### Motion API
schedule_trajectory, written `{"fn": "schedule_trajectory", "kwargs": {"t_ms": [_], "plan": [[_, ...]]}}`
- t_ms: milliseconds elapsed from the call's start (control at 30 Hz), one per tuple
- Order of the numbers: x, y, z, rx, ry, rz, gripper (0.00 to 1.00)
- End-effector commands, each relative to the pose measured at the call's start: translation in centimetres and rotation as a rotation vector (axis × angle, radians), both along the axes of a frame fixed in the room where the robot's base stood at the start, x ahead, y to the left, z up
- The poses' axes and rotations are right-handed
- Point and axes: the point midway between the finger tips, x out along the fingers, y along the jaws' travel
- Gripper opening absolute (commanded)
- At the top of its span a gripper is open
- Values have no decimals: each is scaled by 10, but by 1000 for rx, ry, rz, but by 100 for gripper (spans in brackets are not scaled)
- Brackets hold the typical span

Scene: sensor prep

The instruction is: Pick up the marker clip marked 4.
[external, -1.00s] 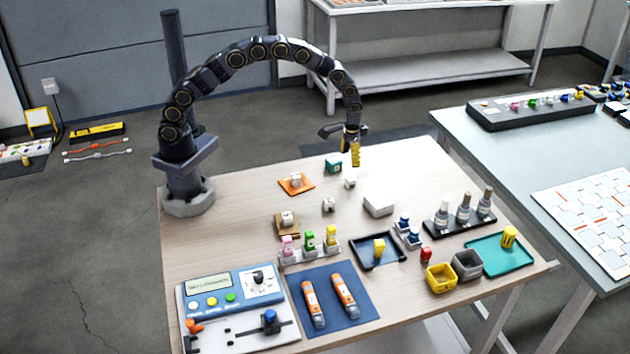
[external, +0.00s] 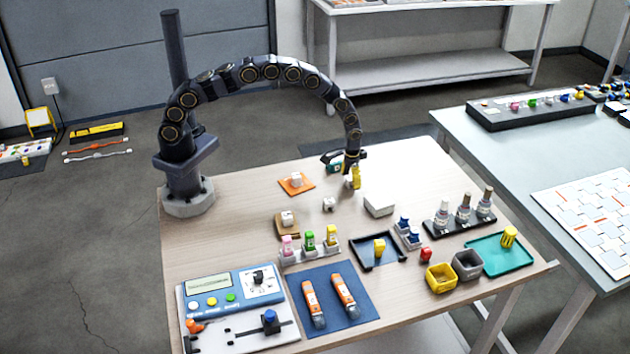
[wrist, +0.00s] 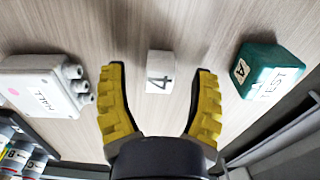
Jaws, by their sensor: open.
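The marker clip marked 4 (wrist: 158,80) is a small white block with a dark 4 on its face. In the wrist view it sits on the wooden table just ahead of and between my yellow fingertips. My gripper (wrist: 158,96) is open, with one finger to each side and no visible grip on the clip. In the external view my gripper (external: 354,180) is low over the table's far part and largely hides the clip.
A teal TEST block (wrist: 270,72) stands close right of my fingers; a white HALL box (wrist: 42,88) lies left. Other white clips sit on an orange mat (external: 297,187), on a brown stand (external: 287,227) and loose (external: 328,204). Bare table surrounds the numbered clip.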

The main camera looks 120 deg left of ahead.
Motion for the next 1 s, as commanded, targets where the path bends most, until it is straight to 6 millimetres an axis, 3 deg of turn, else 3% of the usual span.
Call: {"fn": "schedule_trajectory", "kwargs": {"t_ms": [33, 100, 167, 667, 767, 900, 1000], "plan": [[0, 0, 0, 0, 0, 0, 62], [0, 0, 0, 0, 0, 0, 32], [0, 0, 0, 0, 0, -1, 9], [0, 0, 2, -1, 1, -1, 6], [0, 0, 9, 0, 0, -1, 6], [1, 0, 32, 2, -3, -2, 6], [-9, -7, 47, 0, -1, -2, 6]]}}
